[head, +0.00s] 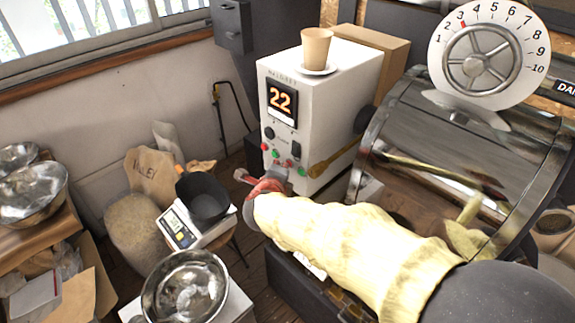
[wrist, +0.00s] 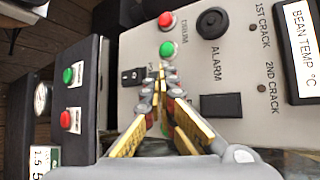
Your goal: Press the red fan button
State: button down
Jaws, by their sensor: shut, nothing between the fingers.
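The white control box (head: 320,95) carries the red and green buttons. In the wrist view, a red button (wrist: 166,20) and a green button (wrist: 166,48) sit by the word DRUM. A further red button (head: 288,163) and green button (head: 301,171) sit to their right in the head view. A lower panel shows a green button (wrist: 68,75) and a red button (wrist: 66,120) with unreadable labels. I cannot read which is the fan button. My gripper (wrist: 163,72) is shut and empty, in front of the box's lower face. Its fingers hide part of the panel; contact cannot be told.
A black knob (wrist: 212,22) and a black ALARM switch (wrist: 221,106) are near the fingers. A wooden-handled scoop (head: 335,157) sticks out at the box's right. The roaster drum (head: 455,125) stands right. A scale (head: 180,228) and steel bowl (head: 185,288) stand left and below.

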jog(key=shift+s+a, duration=0.5)
jog(key=shift+s, duration=0.1)
dwell(0.3)
jog(key=s+a, duration=0.1)
jog(key=s, duration=0.1)
jog(key=s+a+p, duration=0.1)
jog(key=a, duration=0.1)
jog(key=shift+s+a, duration=0.2)
jog(key=shift+s, duration=0.2)
dwell(0.7)
